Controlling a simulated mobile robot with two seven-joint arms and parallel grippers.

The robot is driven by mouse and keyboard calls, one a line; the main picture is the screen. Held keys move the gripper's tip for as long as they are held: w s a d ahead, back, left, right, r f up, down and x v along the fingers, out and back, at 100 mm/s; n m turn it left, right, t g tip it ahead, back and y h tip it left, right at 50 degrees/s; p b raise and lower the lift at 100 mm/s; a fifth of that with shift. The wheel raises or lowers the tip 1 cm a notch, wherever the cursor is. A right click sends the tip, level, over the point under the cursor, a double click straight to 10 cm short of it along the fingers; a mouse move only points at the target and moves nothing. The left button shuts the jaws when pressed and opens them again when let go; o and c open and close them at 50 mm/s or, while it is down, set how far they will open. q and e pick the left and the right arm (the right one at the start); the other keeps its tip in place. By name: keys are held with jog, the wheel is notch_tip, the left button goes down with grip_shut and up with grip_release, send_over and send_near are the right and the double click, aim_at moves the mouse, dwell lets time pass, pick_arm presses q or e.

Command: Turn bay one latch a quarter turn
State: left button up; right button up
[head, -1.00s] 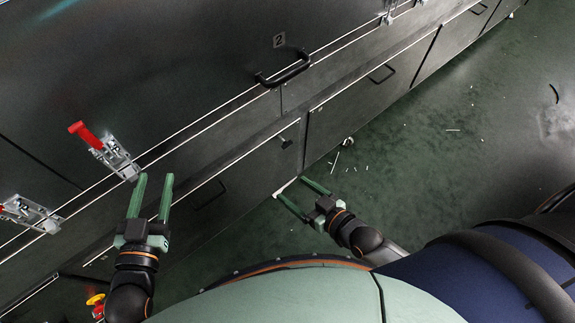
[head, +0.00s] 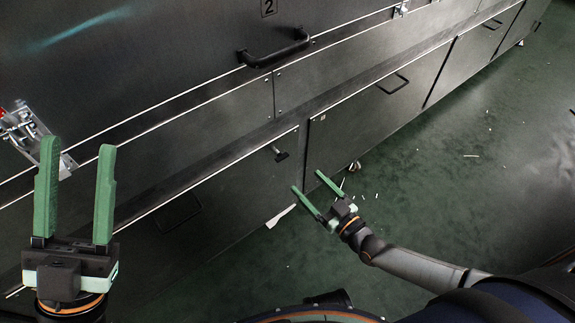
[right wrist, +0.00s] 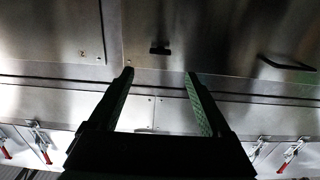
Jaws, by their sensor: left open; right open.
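A small black T-shaped latch (head: 280,154) sits on a lower dark panel (head: 240,185) of the dryer; I see no bay one label. It also shows in the right wrist view (right wrist: 160,49), beyond and roughly between the fingertips, with its bar lying across the picture. My right gripper (head: 307,180) is open and empty, right of and below the latch in the head view, apart from it. It also shows open in the right wrist view (right wrist: 158,72). My left gripper (head: 78,144) is open and empty in front of the dryer at the left.
A metal toggle clamp (head: 30,130) is partly behind my left gripper. Another handle (head: 393,84) is on a lower panel to the right. Green floor (head: 440,180) is mostly clear, with pale scraps.

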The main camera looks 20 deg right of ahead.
aim_at(284, 159)
jog(key=b+x, duration=0.2)
jog(key=x, duration=0.7)
jog(key=shift+w+a+f+b, duration=0.1)
jog(key=shift+w+b, duration=0.2)
jog(key=shift+b, duration=0.1)
grip_shut()
